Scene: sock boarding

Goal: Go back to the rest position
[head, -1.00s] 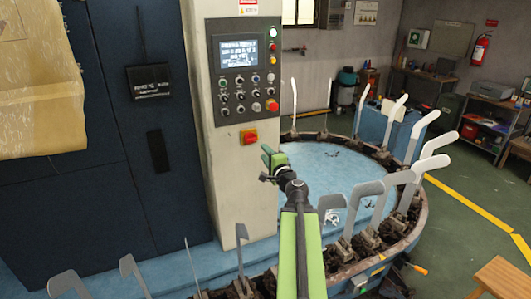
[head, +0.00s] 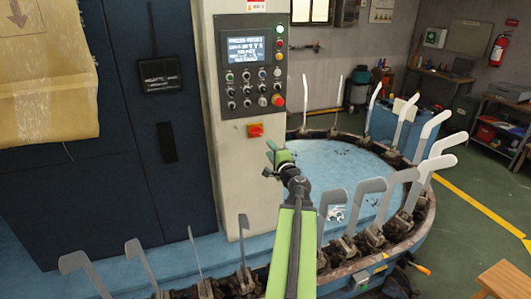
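My gripper (head: 269,160) is at the end of my green and black arm, in the middle of the head view. It is raised in front of the cream control column, below the control panel (head: 252,65). I see no sock in it, and its fingers are too small to tell whether they are apart. The boarding machine's ring (head: 428,215) carries several upright foot-shaped boards. Pale boards (head: 432,125) stand at the right and grey boards (head: 368,190) stand just right of my arm. More grey boards (head: 82,264) stand at the lower left.
A blue round bed (head: 345,150) lies inside the ring. A dark blue cabinet (head: 125,200) fills the left side. A wooden stool (head: 505,279) is at the lower right. Green floor (head: 455,240) with a yellow line is open at the right.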

